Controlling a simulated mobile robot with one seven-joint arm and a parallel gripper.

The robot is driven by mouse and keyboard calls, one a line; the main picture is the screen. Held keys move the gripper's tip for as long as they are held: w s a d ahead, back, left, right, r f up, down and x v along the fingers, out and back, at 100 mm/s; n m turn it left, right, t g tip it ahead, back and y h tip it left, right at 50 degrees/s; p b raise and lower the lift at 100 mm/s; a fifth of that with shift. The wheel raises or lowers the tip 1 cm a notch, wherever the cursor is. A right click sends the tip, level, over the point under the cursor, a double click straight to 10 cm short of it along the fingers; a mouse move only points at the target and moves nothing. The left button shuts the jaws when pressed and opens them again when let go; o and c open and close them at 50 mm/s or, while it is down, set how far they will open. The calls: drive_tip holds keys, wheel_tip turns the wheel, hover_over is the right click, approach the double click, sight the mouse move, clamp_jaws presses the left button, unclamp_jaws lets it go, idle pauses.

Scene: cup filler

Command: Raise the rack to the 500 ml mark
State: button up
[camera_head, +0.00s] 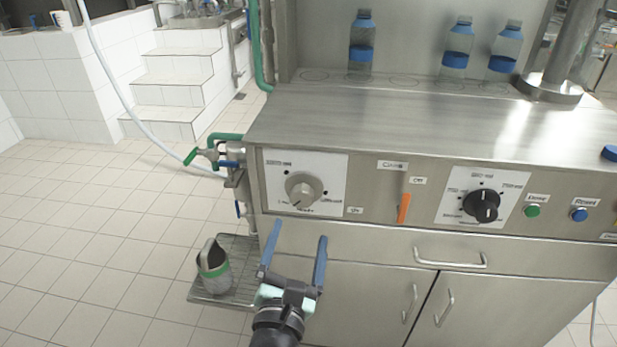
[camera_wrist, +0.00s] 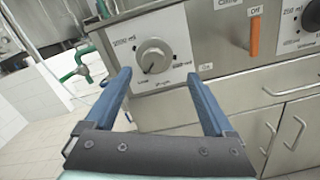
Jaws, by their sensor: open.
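A grey rotary knob (camera_head: 304,190) sits on a white dial plate (camera_head: 335,165) at the left of the steel machine's front panel. The knob also shows in the wrist view (camera_wrist: 153,55), its pointer seeming to face down and slightly left. The dial has a mark at its upper left that looks like a millilitre label; its lettering is too small to read surely. My gripper (camera_head: 300,229) is open and empty, its blue fingers below and in front of the knob, apart from it. In the wrist view, the knob shows between and beyond the fingers (camera_wrist: 159,74). I cannot make out the rack.
An orange lever (camera_head: 404,208) and a black knob (camera_head: 482,205) are to the right. Green (camera_head: 532,211) and blue (camera_head: 579,214) buttons follow. Drawer handle (camera_head: 450,262) protrudes below. Green-handled valve (camera_head: 200,155) juts out left. Three bottles (camera_head: 361,45) stand behind.

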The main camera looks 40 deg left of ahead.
sight(301, 200)
drive_tip(key=w+a+b, duration=0.1)
drive_tip(key=w+a, duration=0.1)
drive_tip(key=w, duration=0.1)
drive_tip(key=w+a+n+b, duration=0.1)
drive_tip(key=w+a, duration=0.1)
drive_tip(key=w, duration=0.1)
drive_tip(key=w+a+n+b, duration=0.1)
drive_tip(key=w+a, duration=0.2)
drive_tip(key=shift+f+g+b, duration=0.3)
drive_tip(key=shift+f+b, duration=0.05)
drive_tip(key=shift+c, duration=0.3)
drive_tip(key=c, duration=1.3)
